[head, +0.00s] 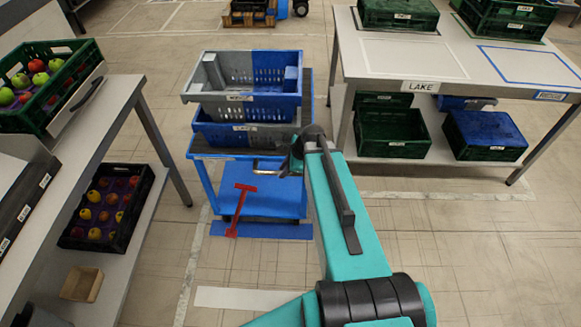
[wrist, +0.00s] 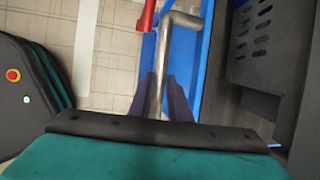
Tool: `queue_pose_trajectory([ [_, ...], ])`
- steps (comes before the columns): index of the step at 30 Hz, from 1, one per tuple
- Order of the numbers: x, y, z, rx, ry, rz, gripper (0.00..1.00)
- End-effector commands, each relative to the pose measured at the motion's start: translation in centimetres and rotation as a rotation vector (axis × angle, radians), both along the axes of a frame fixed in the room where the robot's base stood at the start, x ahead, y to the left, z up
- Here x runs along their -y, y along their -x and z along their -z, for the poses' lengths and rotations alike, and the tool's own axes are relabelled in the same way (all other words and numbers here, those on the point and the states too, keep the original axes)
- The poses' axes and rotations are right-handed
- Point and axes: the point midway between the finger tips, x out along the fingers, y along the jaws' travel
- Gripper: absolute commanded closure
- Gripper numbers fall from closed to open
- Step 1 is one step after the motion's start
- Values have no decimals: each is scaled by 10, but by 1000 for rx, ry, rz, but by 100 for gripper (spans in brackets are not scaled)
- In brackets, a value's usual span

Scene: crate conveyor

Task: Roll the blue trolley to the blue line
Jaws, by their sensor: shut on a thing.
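The blue trolley (head: 205,182) stands in the middle of the head view with two stacked blue-and-grey crates (head: 240,98) on top. A red T-shaped lever (head: 240,205) stands at its near side. My gripper (head: 290,166) is at the trolley's near right side, shut on its metal handle (head: 266,168). In the wrist view the handle (wrist: 163,60) runs between the two dark fingers (wrist: 165,95). A blue line (head: 262,230) lies on the floor along the trolley's near edge; whether the wheels touch it is hidden.
A table with a LAKE label (head: 420,87) and green crates stands at the right. A bench (head: 120,95) with fruit crates stands at the left. A white floor strip (head: 245,298) lies nearer me. The tiled floor between the bench and trolley is clear.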

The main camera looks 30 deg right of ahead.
Motion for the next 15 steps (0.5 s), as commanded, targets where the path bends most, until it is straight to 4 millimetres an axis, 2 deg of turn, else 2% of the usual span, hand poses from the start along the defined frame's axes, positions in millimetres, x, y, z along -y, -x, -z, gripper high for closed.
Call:
queue_pose_trajectory([
  [12,0,1,1,0,1,0,100],
  [13,0,1,1,-1,0,0,81],
  [15,1,1,1,-1,-1,1,70],
])
